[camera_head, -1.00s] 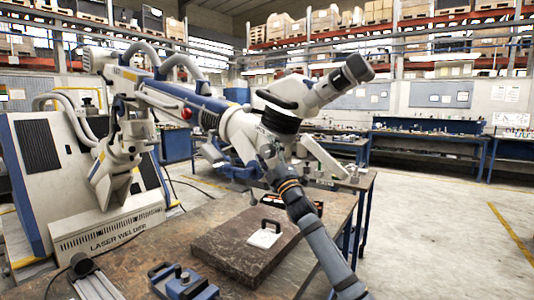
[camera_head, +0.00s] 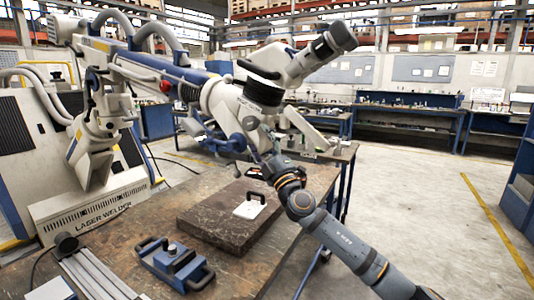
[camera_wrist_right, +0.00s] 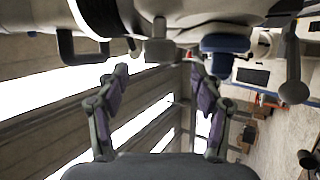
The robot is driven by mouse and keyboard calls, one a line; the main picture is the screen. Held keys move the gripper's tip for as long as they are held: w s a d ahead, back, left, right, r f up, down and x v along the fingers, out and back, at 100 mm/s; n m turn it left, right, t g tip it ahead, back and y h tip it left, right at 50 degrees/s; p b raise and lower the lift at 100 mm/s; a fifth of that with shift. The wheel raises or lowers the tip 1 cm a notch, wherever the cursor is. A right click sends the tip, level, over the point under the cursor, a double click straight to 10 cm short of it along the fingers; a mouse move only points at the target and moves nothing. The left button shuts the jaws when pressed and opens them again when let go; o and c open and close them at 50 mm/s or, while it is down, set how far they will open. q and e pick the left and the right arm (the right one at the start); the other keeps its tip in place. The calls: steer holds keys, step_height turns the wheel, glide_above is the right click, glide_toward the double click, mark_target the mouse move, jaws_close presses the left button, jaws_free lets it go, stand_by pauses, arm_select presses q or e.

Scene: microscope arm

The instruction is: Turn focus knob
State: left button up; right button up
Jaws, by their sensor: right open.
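The microscope head (camera_head: 290,65) hangs on a white and blue jointed arm (camera_head: 160,72), with its dark eyepiece pointing up right. Under it, a blue round knob (camera_head: 237,142) shows, and the wrist view shows a grey block-like knob (camera_wrist_right: 160,47) and a blue knob (camera_wrist_right: 226,43). I cannot tell which is the focus knob. My right gripper (camera_wrist_right: 158,75) is open and empty, its fingertips just below the microscope's underside and the grey knob between them in the picture. In the head view my right gripper (camera_head: 262,143) is partly lost against the microscope. My left gripper is not in view.
A blue handled fixture (camera_head: 172,262) stands in front. A laser welder (camera_head: 95,205) stands at left. Open floor (camera_head: 440,230) lies at right.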

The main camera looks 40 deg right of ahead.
steer(key=shift+v, duration=2.15)
